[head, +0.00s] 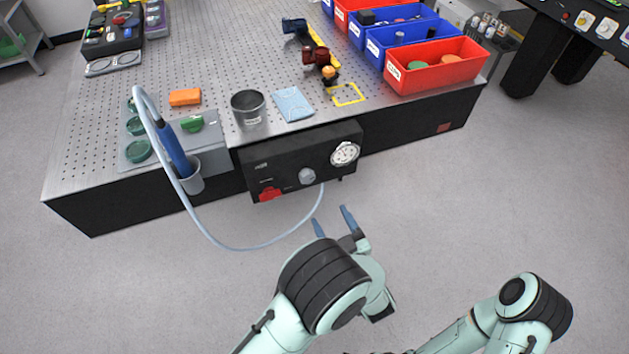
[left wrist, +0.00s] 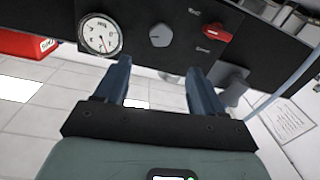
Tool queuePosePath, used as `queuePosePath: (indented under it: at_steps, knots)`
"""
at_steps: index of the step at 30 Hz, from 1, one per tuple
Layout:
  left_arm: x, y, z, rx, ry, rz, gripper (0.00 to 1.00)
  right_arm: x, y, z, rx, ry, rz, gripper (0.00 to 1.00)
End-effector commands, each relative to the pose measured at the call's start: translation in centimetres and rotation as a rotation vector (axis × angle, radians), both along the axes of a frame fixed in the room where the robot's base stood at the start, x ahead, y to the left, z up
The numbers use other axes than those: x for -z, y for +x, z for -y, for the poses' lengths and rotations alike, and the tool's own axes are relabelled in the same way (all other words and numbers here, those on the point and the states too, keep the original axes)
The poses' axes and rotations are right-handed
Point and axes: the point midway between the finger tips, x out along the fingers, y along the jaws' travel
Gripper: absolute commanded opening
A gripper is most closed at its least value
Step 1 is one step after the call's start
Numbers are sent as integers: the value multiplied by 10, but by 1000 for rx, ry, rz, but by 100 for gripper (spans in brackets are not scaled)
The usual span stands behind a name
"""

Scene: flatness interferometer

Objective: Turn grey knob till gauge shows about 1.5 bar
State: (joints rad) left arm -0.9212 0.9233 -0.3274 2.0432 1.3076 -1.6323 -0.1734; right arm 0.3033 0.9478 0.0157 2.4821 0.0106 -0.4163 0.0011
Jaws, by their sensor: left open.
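The grey knob (head: 307,175) sits low in the middle of the black panel (head: 285,160) on the bench's front edge; in the left wrist view the knob (left wrist: 160,36) shows between and beyond my fingers. The round white gauge (head: 345,153) is to the knob's right in the head view. My left gripper (head: 332,218) is open and empty, in front of the panel and apart from the knob. My right gripper is out of view; part of that arm shows at lower right.
A red lever (head: 270,194) is on the panel, left of the knob. A pale hose (head: 235,247) loops from the blue hand tool (head: 175,152) to below the panel. Floor in front is clear.

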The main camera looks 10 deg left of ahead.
Motion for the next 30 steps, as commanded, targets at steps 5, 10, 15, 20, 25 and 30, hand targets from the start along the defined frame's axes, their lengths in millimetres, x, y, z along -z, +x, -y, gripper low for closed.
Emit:
queuePosePath:
  at_steps: [5, 10, 15, 20, 25, 30]
  knots:
    - [-1, 17, -15, -5, 0, 2, 69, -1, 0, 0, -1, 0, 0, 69]
    - [-1, 46, -37, -5, 0, 2, 69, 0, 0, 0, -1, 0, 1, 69]
    - [0, 74, -58, -3, 0, 0, 69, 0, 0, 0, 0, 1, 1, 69]
    - [0, 93, -72, -1, -1, -1, 69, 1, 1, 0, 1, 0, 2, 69]
    - [0, 103, -79, 1, -1, -1, 69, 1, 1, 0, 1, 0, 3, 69]
    - [0, 105, -80, 2, 1, -3, 69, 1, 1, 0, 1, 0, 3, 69]
